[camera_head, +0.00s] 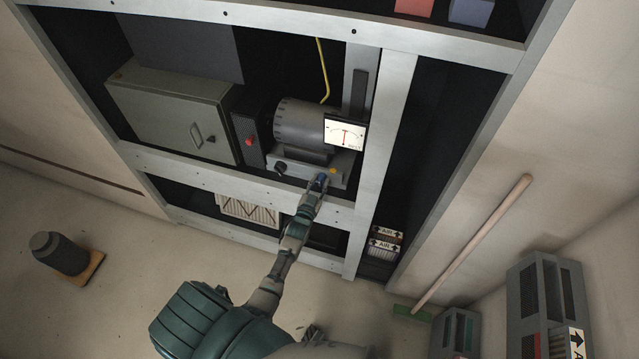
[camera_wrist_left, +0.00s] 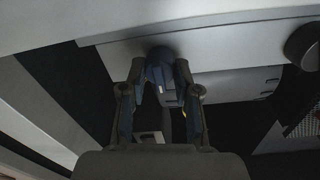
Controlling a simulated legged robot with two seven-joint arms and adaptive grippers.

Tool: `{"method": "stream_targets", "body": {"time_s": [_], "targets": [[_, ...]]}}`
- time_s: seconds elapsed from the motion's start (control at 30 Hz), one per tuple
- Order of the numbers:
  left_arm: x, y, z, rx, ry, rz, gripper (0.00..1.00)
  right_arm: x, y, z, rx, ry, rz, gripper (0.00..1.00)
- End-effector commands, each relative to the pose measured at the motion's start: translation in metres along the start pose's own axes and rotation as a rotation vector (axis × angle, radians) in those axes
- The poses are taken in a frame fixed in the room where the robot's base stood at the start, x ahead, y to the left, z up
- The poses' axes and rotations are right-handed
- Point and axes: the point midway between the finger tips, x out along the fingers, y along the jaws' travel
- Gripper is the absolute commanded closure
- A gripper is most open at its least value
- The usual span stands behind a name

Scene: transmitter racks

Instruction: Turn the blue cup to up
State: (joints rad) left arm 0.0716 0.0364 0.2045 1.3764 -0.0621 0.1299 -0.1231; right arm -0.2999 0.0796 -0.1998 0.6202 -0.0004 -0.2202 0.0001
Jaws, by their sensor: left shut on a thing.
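The blue cup looks like a small dark blue round knob on the front of the grey base under the motor. In the wrist view the blue cup (camera_wrist_left: 161,54) sits between the two fingertips of my left gripper (camera_wrist_left: 158,72), which is shut on it. In the head view my left gripper (camera_head: 319,186) reaches up to the front of the motor base (camera_head: 290,166) and mostly hides the cup. Which way the cup is turned cannot be told. My right gripper is not in view.
A black knob (camera_head: 281,168) and a yellow knob (camera_head: 333,170) are on the same base, either side of the cup. The motor (camera_head: 301,124) with a white dial (camera_head: 345,134) stands above. A rack beam (camera_head: 236,181) runs below; a grey-green box (camera_head: 176,112) is left.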

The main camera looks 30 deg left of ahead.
Motion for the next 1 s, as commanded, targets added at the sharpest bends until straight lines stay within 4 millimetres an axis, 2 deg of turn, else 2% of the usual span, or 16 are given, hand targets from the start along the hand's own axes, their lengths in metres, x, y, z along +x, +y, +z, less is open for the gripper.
{"method": "stream_targets", "body": {"time_s": [0.03,0.23,0.27,0.3,0.37,0.63,0.73,0.87,1.0], "targets": [[-0.004,0.003,0.01,-0.002,-0.021,0.005,1.0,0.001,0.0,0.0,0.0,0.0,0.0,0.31],[-0.004,0.003,0.01,-0.001,-0.022,0.005,1.0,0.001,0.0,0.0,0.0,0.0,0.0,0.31],[-0.004,0.003,0.01,-0.001,-0.022,0.005,0.66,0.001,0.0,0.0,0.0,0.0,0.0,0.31],[-0.004,0.003,0.01,-0.001,-0.022,0.005,0.56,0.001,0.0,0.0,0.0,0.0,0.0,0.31],[-0.003,0.003,0.009,-0.001,-0.019,0.005,0.44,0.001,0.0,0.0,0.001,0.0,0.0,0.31],[-0.002,0.001,0.004,0.0,-0.009,0.002,0.44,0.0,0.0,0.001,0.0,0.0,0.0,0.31],[-0.007,0.001,0.004,0.0,-0.009,0.002,0.44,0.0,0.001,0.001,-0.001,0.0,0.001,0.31],[-0.026,0.001,0.004,-0.001,-0.01,0.002,0.44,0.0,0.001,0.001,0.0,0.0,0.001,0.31],[-0.058,0.001,0.005,0.0,-0.012,0.003,0.44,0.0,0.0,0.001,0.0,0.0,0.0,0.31]]}}
